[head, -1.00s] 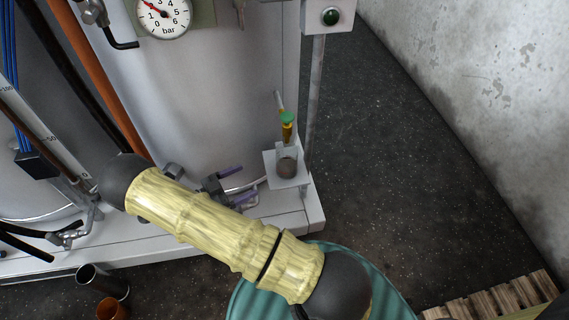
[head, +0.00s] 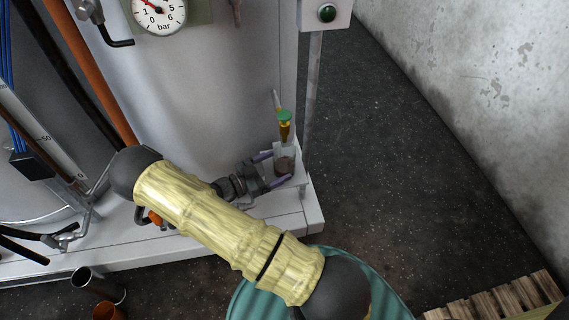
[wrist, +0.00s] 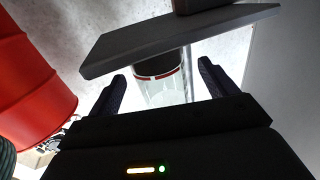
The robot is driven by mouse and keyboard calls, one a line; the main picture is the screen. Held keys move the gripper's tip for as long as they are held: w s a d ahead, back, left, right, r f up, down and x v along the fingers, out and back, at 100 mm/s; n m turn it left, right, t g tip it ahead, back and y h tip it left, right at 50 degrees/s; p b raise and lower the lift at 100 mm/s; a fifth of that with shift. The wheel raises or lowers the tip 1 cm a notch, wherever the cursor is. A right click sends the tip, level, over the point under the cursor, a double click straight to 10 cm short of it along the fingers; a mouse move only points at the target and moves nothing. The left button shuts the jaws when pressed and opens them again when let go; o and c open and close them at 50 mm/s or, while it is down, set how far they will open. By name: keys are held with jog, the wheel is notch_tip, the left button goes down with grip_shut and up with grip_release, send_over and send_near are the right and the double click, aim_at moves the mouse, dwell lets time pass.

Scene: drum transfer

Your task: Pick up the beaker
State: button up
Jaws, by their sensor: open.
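The beaker (head: 285,164) is a small clear vessel with dark contents at its bottom. It stands on a small light shelf (head: 302,179) at the tank's lower right corner. My gripper (head: 272,168) is open at the beaker, with one purple finger on its far left side and the other in front of it. In the wrist view the beaker (wrist: 160,92) shows between the two dark fingers of my gripper (wrist: 162,85), with a red-marked band near the shelf plate (wrist: 180,38). I cannot tell whether either finger touches it.
The white tank (head: 200,90) stands behind, and a post (head: 311,90) rises beside the shelf. A teal drum (head: 250,300) is below my arm. A red drum (wrist: 32,75) shows at left in the wrist view.

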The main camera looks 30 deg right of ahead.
aim_at(293, 152)
jog(key=shift+d, duration=0.2)
jog(key=shift+d+b, duration=0.6)
jog(key=shift+d, duration=2)
jog(key=c, duration=1.1)
jog(key=shift+o, duration=0.2)
jog(key=shift+r, duration=0.15)
jog(key=shift+r+p, duration=0.75)
jog(key=shift+r, duration=0.9)
jog(key=a+p, duration=0.2)
jog(key=a, duration=1.6)
jog(key=shift+s, duration=0.3)
